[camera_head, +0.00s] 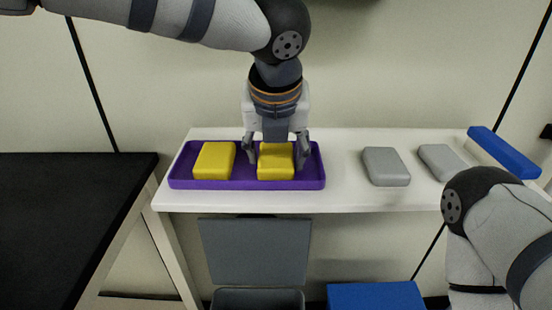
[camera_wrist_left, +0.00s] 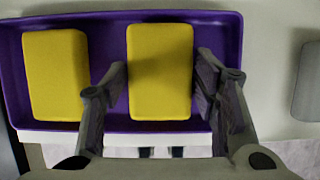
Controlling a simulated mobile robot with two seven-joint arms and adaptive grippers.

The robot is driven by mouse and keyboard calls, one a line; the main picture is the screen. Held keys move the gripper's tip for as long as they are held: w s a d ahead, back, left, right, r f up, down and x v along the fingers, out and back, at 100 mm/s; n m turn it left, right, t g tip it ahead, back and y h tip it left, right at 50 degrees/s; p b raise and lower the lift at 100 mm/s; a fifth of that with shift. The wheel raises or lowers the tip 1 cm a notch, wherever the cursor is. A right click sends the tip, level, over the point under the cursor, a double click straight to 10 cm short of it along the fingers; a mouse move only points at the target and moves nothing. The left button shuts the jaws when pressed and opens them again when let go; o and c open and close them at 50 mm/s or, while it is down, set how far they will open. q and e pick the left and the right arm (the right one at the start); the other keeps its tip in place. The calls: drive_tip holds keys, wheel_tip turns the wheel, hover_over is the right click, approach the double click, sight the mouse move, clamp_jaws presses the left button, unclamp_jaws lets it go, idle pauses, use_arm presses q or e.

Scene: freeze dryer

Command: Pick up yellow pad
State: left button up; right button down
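Two yellow pads lie side by side in a purple tray (camera_head: 240,184) on a white table. My left gripper (camera_head: 276,160) is over the right yellow pad (camera_head: 276,168), one finger on each side of it. In the left wrist view the right pad (camera_wrist_left: 160,80) lies between the open fingers (camera_wrist_left: 161,88), with a gap at the left finger and the right finger very near its edge. The left yellow pad (camera_head: 214,160) is outside the grasp; it also shows in the wrist view (camera_wrist_left: 56,75). My right gripper is out of view.
Two grey pads (camera_head: 386,166) (camera_head: 442,160) lie on the white table (camera_head: 340,195) right of the tray. A blue block (camera_head: 503,152) is at the table's right end. A black-topped table (camera_head: 60,220) stands at the left. A grey bin (camera_head: 258,299) and a blue box (camera_head: 375,296) are below.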

sight(277, 149)
use_arm(q)
drive_tip(key=c, duration=0.3)
